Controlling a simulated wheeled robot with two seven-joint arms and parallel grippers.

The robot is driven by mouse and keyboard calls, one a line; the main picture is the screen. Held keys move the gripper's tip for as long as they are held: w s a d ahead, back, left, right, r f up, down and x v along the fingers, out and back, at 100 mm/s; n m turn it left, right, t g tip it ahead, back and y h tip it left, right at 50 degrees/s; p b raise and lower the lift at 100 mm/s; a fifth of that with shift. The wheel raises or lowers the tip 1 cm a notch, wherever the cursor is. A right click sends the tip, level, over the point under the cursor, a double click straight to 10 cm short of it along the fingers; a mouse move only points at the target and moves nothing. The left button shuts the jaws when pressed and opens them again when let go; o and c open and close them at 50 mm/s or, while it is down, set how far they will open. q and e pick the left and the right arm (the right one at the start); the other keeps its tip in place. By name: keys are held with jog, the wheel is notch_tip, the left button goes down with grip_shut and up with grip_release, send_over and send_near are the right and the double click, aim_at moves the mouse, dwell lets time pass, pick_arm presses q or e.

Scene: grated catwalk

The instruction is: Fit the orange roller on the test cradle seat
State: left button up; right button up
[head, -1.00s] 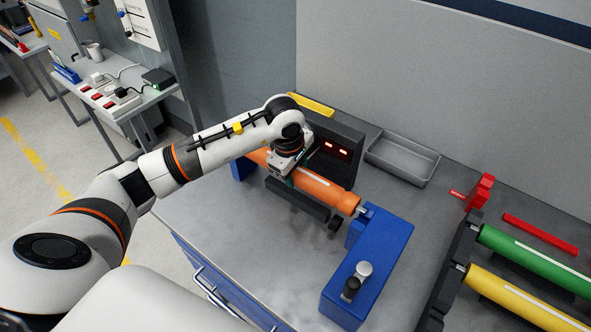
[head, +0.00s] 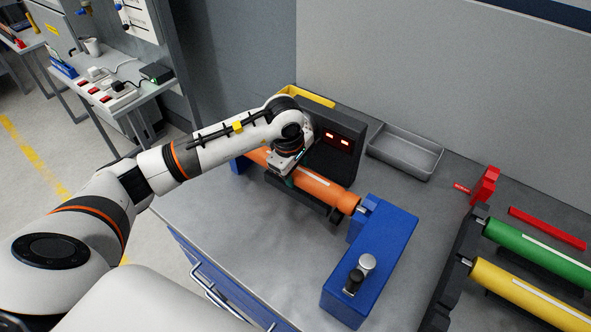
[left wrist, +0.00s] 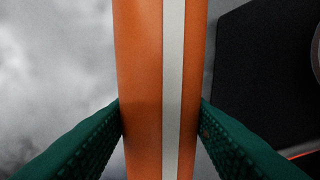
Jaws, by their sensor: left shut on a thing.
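The orange roller (head: 326,190) lies lengthwise at the test cradle (head: 335,150), a dark grey stand with a lit red display and blue end blocks. My left gripper (head: 283,178) is shut on the roller around its middle. In the left wrist view the roller (left wrist: 145,90), with a pale stripe, runs between two green finger pads that touch it on both sides. The roller's near shaft end meets the blue block (head: 375,240). The far end is mostly hidden behind my arm. Whether the roller rests fully in the seat cannot be told. My right gripper is not in view.
A green roller (head: 535,250) and a yellow roller (head: 520,292) lie on a dark rack at the right. A grey tray (head: 405,158) stands behind the cradle. Red pieces (head: 547,228) lie at the right. The bench front is clear.

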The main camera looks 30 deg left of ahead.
pick_arm(q)
jog(key=shift+r, duration=0.1)
jog(key=o, duration=1.9)
jog(key=shift+r+p, duration=2.1)
jog(key=shift+r, duration=1.9)
jog(key=shift+f, duration=0.1)
